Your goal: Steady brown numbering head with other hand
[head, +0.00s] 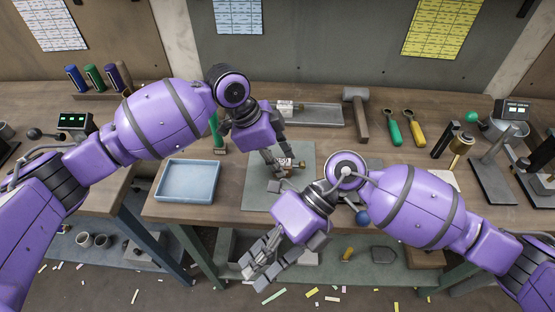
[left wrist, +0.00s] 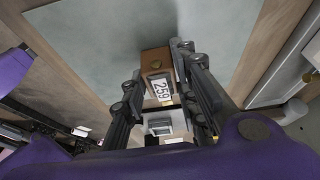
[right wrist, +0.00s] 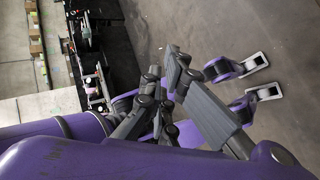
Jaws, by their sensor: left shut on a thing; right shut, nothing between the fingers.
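The brown numbering head (left wrist: 155,62) shows in the left wrist view with a white "259" label facing the camera. My left gripper (left wrist: 160,95) is shut on it, one finger on each side. In the head view the brown numbering head (head: 286,162) is small and partly hidden by the fingers of my left gripper (head: 281,170), over the grey-green mat (head: 255,202). I cannot tell whether it touches the mat. My right gripper (head: 255,272) is shut and empty in front of the table edge, over the floor, apart from the head. Its fingers also show in the right wrist view (right wrist: 180,75).
A blue tray (head: 188,199) lies left of the mat. A grey metal tray (head: 325,124), a mallet (head: 355,98) and green (head: 393,132) and yellow (head: 417,133) handled tools lie behind. A blue ball (head: 362,217) sits near the right forearm. Paper strips litter the floor.

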